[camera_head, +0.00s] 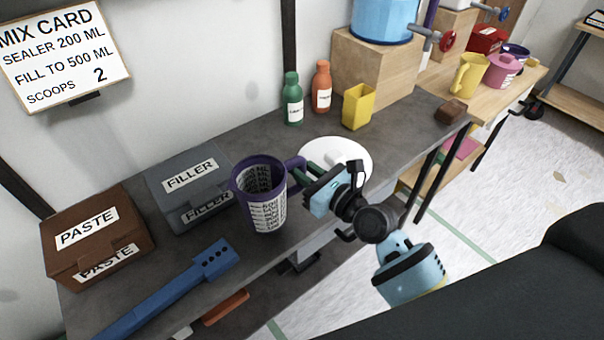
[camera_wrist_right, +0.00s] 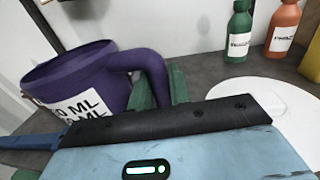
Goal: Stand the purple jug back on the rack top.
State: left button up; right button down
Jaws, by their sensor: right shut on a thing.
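The purple jug (camera_head: 259,190) has a white printed scale and stands roughly upright over the grey bench, near its front edge. I cannot tell whether its base touches the bench. My right gripper (camera_head: 304,172) is shut on the jug's handle, right of its body. In the right wrist view the green fingers (camera_wrist_right: 160,88) sit either side of the handle of the jug (camera_wrist_right: 80,80). My left gripper is not in view.
A brown PASTE box (camera_head: 85,228), grey FILLER box (camera_head: 188,188) and blue bar (camera_head: 165,292) are on the left. A white disc (camera_head: 352,150) lies behind my gripper. Green and orange bottles, a yellow cup (camera_head: 358,107) and a wooden block under a blue tank stand behind.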

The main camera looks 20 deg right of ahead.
jog(key=shift+w+d+f, duration=0.1)
jog(key=shift+w+d, duration=0.15)
jog(key=shift+w, duration=0.45)
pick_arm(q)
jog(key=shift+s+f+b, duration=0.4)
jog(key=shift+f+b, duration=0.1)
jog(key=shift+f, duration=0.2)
pick_arm(e)
notch_tip(320, 180, down, 3)
jog(key=shift+s, duration=0.1)
jog(key=shift+f, duration=0.1)
jog(key=shift+f, duration=0.15)
jog(key=c, duration=1.3)
grip_release()
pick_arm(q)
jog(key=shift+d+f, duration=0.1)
